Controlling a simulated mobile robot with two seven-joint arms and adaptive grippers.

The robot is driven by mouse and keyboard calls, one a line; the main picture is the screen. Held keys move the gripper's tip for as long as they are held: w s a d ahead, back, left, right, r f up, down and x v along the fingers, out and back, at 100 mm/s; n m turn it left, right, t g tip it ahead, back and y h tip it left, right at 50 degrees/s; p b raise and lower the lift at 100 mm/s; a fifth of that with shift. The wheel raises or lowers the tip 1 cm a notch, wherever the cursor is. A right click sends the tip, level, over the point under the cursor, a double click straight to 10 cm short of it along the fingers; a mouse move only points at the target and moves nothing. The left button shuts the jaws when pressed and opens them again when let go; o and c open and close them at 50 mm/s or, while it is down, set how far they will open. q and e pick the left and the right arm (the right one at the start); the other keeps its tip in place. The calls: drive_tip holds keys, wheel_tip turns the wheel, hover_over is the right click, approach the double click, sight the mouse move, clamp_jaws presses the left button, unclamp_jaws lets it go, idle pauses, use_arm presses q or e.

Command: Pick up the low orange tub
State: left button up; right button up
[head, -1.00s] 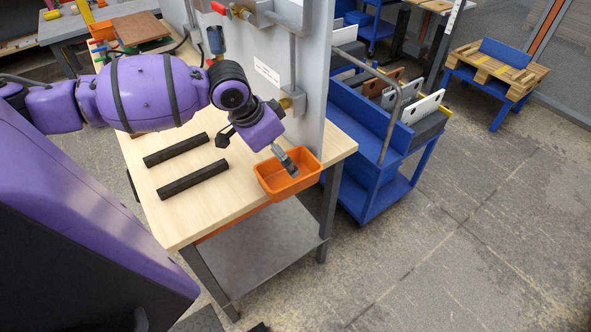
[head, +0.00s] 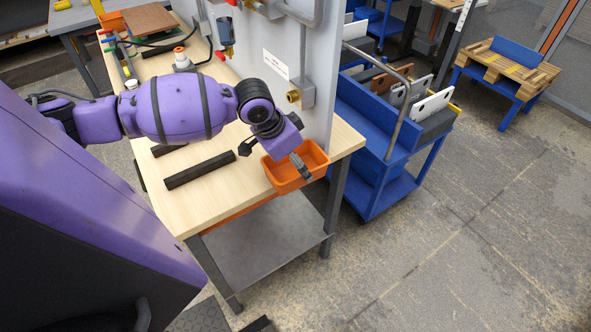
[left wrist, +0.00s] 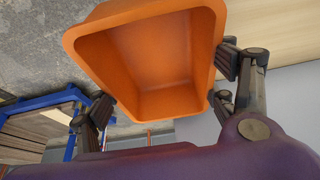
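The low orange tub (head: 283,181) sits upright at the front right corner of the wooden table, beside the grey panel. It looks empty. My left gripper (head: 301,166) points down over the tub in the head view, its finger showing against the tub's inside. In the left wrist view the tub (left wrist: 150,75) fills the upper middle, and the two fingers of the gripper (left wrist: 163,82) are spread wide, one on either side of it. I see no clear grip on the tub; whether a finger touches it I cannot tell. My right gripper is out of view.
Two dark bars, the nearer one (head: 200,170) clear to see, lie on the table (head: 215,205) left of the tub. The grey panel (head: 305,75) with fittings stands behind. A blue cart (head: 375,150) stands close on the right. Open floor lies in front.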

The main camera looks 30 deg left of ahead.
use_arm(q)
drive_tip(key=c, duration=0.5)
drive_tip(key=shift+o, duration=0.2)
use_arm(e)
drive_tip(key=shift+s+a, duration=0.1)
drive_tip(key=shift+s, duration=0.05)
use_arm(q)
drive_tip(key=shift+r, duration=0.1)
drive_tip(key=shift+r, duration=0.55)
drive_tip(key=s+a+r+p, duration=0.4)
drive_tip(key=s+a+r, duration=0.4)
drive_tip(key=s+r, duration=0.3)
drive_tip(key=shift+a+r, duration=0.25)
drive_tip(key=shift+r, duration=0.1)
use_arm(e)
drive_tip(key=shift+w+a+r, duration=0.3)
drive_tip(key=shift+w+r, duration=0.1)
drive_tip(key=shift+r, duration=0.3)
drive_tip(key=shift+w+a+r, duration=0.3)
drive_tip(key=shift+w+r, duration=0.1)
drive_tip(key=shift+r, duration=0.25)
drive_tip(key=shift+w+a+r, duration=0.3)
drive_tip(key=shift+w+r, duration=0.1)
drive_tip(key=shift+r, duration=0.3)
